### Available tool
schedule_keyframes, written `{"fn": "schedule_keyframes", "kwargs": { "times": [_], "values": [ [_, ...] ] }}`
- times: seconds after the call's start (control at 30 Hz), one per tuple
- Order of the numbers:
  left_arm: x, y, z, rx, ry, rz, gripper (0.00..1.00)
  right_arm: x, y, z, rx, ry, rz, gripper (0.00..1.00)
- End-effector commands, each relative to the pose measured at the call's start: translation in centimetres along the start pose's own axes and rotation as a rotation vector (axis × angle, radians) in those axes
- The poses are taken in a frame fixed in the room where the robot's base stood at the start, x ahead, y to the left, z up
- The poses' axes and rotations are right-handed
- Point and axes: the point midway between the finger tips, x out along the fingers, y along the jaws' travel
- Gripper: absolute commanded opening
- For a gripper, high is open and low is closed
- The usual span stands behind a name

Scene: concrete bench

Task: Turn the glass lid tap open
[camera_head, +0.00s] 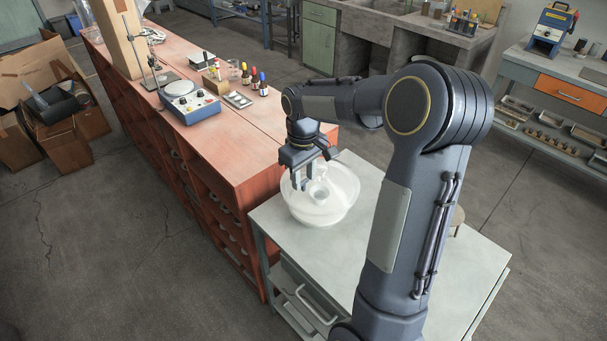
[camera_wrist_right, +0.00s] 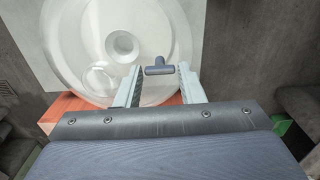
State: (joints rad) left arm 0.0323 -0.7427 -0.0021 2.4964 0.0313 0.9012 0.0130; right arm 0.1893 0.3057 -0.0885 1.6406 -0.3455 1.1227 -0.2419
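The clear glass lid (camera_wrist_right: 62,42) sits on a round glass vessel (camera_head: 325,205) on the grey-topped cabinet. Its raised centre knob (camera_wrist_right: 122,45) and a smaller round glass fitting (camera_wrist_right: 98,80) show in the wrist view. The tap is a dark grey T-shaped handle (camera_wrist_right: 158,69) at the lid's right side in that view. My right gripper (camera_wrist_right: 157,72) is open, its two pale fingers on either side of the tap handle with a gap at each side. In the head view the right gripper (camera_head: 301,186) reaches down over the vessel's left part. My left gripper is not in view.
A red-brown wooden bench (camera_head: 245,150) stands left of the cabinet (camera_head: 420,245), with a blue-and-white stirrer-like device (camera_head: 190,105) and small bottles on it. The cabinet's front top is clear. Cardboard boxes (camera_head: 50,110) lie at far left.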

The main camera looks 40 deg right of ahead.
Motion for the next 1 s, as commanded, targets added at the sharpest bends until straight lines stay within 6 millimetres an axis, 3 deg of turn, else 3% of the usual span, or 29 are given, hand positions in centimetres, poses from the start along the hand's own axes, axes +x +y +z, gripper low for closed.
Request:
{"fn": "schedule_keyframes", "kwargs": {
  "times": [0.13, 0.47, 0.8, 1.0],
  "values": [
    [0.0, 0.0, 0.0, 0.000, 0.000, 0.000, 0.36, 0.0, 0.0, 0.0, 0.000, 0.001, 0.000, 0.53],
    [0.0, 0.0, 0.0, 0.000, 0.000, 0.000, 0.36, -0.5, 0.0, 0.0, 0.001, 0.002, 0.001, 0.53],
    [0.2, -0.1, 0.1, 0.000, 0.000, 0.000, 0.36, -5.9, 0.0, -0.1, -0.001, 0.004, 0.000, 0.53],
    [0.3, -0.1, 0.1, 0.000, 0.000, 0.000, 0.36, -7.7, 0.0, 0.0, 0.000, 0.001, -0.001, 0.53]
  ]
}}
